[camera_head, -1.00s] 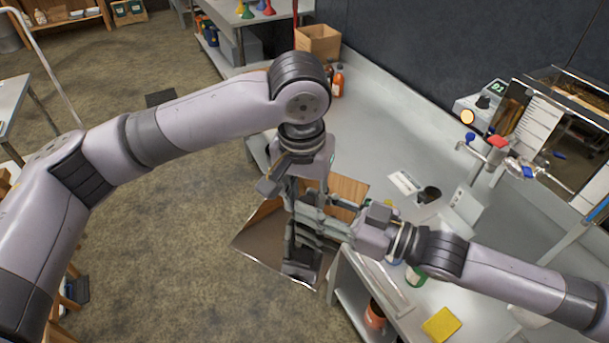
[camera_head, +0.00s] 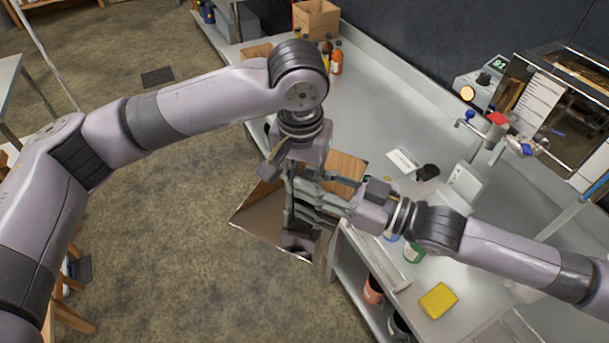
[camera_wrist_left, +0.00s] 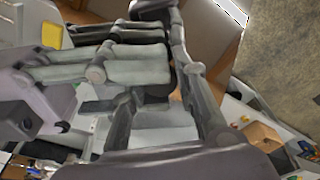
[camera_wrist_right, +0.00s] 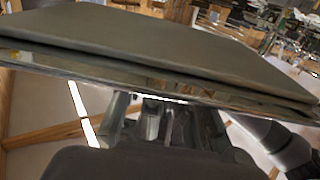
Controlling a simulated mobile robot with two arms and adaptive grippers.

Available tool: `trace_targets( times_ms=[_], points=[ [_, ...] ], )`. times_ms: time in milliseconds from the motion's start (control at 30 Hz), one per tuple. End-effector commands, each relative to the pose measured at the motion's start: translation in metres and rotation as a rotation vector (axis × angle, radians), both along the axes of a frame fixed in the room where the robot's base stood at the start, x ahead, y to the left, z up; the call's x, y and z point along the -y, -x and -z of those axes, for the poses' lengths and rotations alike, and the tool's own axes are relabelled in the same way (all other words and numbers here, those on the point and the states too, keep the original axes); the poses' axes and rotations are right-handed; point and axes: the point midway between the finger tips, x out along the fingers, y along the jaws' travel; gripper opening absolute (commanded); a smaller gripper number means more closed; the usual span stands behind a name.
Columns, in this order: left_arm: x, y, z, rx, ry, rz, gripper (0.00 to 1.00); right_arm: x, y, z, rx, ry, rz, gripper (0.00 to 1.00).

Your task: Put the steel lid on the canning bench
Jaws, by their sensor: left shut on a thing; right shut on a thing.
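The steel lid (camera_head: 262,218) is a flat, mirror-like sheet that reflects brown tones. It is tilted and held in the air beside the bench's left edge. My left gripper (camera_head: 300,205) and my right gripper (camera_head: 325,200) meet over its middle, both shut on it. Their fingers overlap, so the exact grip points are hidden. In the left wrist view the lid (camera_wrist_left: 218,28) shows brown behind the fingers. In the right wrist view its broad plate (camera_wrist_right: 150,40) spans across above the gripper. The long grey bench (camera_head: 385,120) runs behind and to the right; no label identifies it as the canning bench.
A cardboard box (camera_head: 316,20) and bottles (camera_head: 336,60) stand at the bench's far end. A card (camera_head: 403,161), a dark-capped jar (camera_head: 427,173) and taps (camera_head: 497,120) are farther right. A yellow sponge (camera_head: 438,300) lies near the front. The bench's middle stretch is clear.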

Motion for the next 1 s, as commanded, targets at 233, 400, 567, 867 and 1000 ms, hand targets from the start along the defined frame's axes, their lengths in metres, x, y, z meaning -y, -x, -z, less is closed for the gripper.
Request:
trace_targets(
  times_ms=[233,400,567,867,1000],
  points=[
    [0.001,0.0,-0.001,0.001,0.003,0.001,0.0,0.0,0.0,-0.001,0.001,-0.002,-0.001,0.28],
    [0.001,0.0,-0.001,0.001,0.003,0.001,0.0,0.0,0.0,-0.001,0.001,-0.002,-0.001,0.4],
    [0.001,0.0,-0.001,0.001,0.002,0.001,0.0,0.0,0.0,0.0,0.0,-0.001,0.0,0.5],
    [0.001,0.0,-0.001,0.001,0.002,0.0,0.0,0.001,0.0,0.0,0.0,0.0,0.0,0.51],
    [0.001,0.0,-0.001,0.001,0.002,0.0,0.0,0.01,0.004,0.001,0.0,0.003,0.002,0.51]
  ],
)
